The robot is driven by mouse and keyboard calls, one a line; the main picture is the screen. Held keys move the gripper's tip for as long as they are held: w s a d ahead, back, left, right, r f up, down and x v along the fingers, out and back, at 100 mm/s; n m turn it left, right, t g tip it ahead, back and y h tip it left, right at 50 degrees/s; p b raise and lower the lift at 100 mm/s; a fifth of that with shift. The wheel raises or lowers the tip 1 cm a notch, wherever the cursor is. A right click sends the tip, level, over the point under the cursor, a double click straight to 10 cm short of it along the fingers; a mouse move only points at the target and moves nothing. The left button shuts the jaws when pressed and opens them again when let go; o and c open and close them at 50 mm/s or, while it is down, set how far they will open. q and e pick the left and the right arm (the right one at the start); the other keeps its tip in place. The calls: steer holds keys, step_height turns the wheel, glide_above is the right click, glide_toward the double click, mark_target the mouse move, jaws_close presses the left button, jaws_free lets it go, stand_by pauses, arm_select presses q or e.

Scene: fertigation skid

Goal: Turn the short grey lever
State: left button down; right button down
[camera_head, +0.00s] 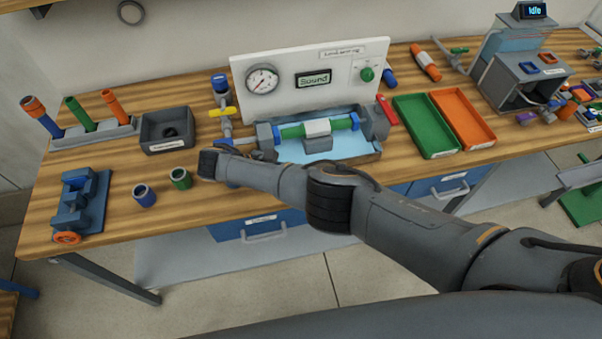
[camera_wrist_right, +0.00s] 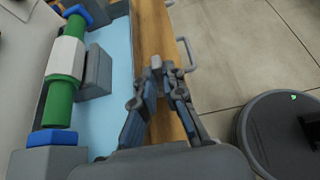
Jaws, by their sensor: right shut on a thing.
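My right arm crosses the head view from the right, and its gripper (camera_head: 210,161) points left, in front of the left end of the leak-test rig (camera_head: 378,154). In the right wrist view the fingers (camera_wrist_right: 163,68) come together at their tips, beside the rig's blue tray (camera_wrist_right: 119,50). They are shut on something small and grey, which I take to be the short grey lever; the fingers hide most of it. A valve with a yellow handle (camera_head: 222,112) stands just behind the gripper. My left gripper is not in view.
A green tube with a white coupling (camera_head: 318,127) lies in the rig. Two loose rings, blue (camera_head: 144,196) and green (camera_head: 180,179), stand left of my gripper. A grey bin (camera_head: 165,146) is behind them. Green (camera_head: 425,125) and orange (camera_head: 463,118) trays lie right of the rig.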

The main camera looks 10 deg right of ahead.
steer(key=shift+f, duration=0.1)
steer(key=c, duration=1.4)
jaws_free()
